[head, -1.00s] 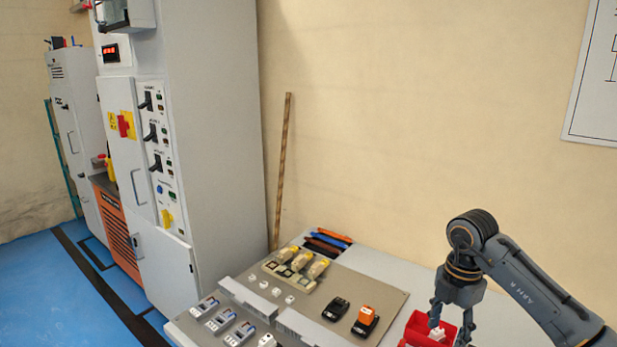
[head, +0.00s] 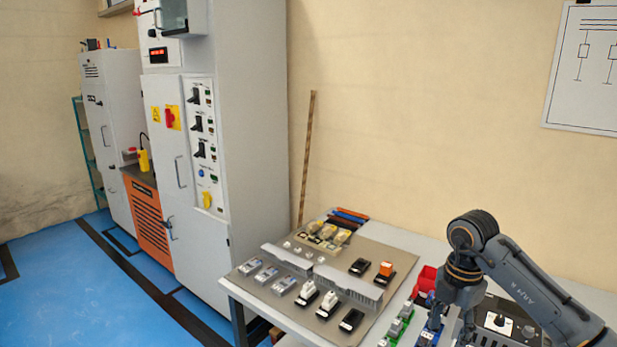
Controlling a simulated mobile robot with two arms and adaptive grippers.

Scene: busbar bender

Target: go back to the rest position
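My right arm comes in from the right, and its dark gripper (head: 450,322) points down over the right part of the grey table (head: 425,243). Its two fingers look spread apart, with nothing seen held between them; the fingertips are low in the picture, near small blue and green parts. My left gripper is not in view.
A board (head: 335,278) on the table carries several switches, terminals and grey ducts (head: 347,285). A black device (head: 497,325) with a knob lies beside my arm. A tall grey cabinet (head: 250,130) stands left of the table. Blue floor (head: 75,290) is free at left.

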